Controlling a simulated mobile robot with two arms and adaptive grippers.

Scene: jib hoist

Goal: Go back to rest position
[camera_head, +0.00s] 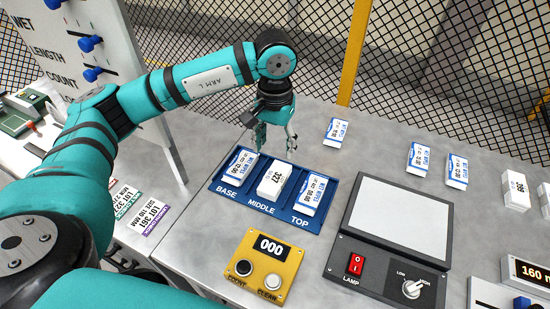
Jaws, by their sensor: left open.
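My left arm comes in from the left and arches over the table. My left gripper (274,138) points down above the back edge of the blue tray (233,203), open, with nothing visible between its fingers. The tray has places marked BASE, MIDDLE and TOP. A blue-and-white box (241,165) stands in BASE, a white box (273,180) marked 327 in MIDDLE, and a blue-and-white box (314,190) in TOP. My right gripper is not in view.
A yellow counter box (257,267) reading 000 and a light panel (401,222) with a red lamp switch (355,264) stand in front. Several boxes stand at the back right, one here (337,132). A panel with blue knobs (92,44) rises at the left. A mesh fence lies behind.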

